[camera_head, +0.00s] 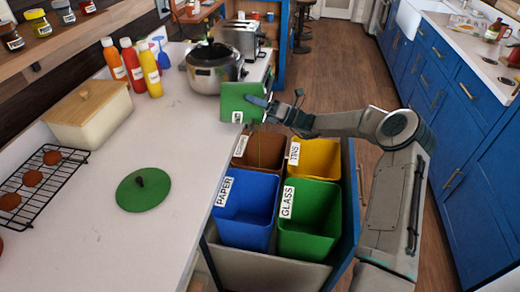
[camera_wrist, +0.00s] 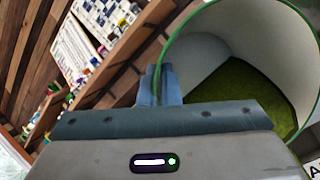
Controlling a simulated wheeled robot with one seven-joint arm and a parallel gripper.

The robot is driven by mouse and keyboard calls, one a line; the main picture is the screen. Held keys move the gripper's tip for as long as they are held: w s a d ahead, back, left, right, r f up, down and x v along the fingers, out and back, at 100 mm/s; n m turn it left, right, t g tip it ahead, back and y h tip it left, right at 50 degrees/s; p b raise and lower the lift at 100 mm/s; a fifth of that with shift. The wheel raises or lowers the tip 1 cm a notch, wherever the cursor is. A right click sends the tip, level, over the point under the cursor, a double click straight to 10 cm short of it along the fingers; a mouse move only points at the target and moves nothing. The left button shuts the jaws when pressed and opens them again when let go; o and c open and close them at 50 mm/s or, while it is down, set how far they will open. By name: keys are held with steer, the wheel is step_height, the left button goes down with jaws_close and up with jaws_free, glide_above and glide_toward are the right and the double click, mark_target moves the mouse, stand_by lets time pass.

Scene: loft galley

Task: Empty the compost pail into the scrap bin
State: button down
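The green compost pail (camera_head: 241,102) is in my gripper (camera_head: 272,103), beside the counter edge and above the brown bin (camera_head: 262,153). The pail looks tipped on its side, its white label near the bottom. In the wrist view the fingers (camera_wrist: 160,85) pinch the pail's rim. Its white inner wall (camera_wrist: 200,60) shows there, with a textured green surface (camera_wrist: 250,95) inside; I cannot tell whether that is contents. The brown bin is at the back left of the pull-out drawer, its label partly hidden. The green round lid (camera_head: 143,189) lies on the counter.
The yellow tins bin (camera_head: 317,160), blue paper bin (camera_head: 247,203) and green glass bin (camera_head: 310,212) adjoin the brown one. A steel pot (camera_head: 215,70) and toaster (camera_head: 242,37) stand close behind the pail.

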steer(key=shift+w+d+f+m+t+y+b, duration=0.1)
steer(key=shift+d+f+m+t+y+b, duration=0.15)
steer(key=shift+d+f+y+b, duration=0.2)
steer(key=shift+d+f+m+t+y+b, duration=0.15)
steer(key=shift+d+f+m+y+b, duration=0.15)
steer(key=shift+d, duration=0.25)
stand_by(1.9)
steer(key=shift+w+d+m+t+y+b, duration=0.1)
steer(key=shift+d+m+t+y+b, duration=0.45)
steer(key=shift+d+y, duration=0.3)
stand_by(1.8)
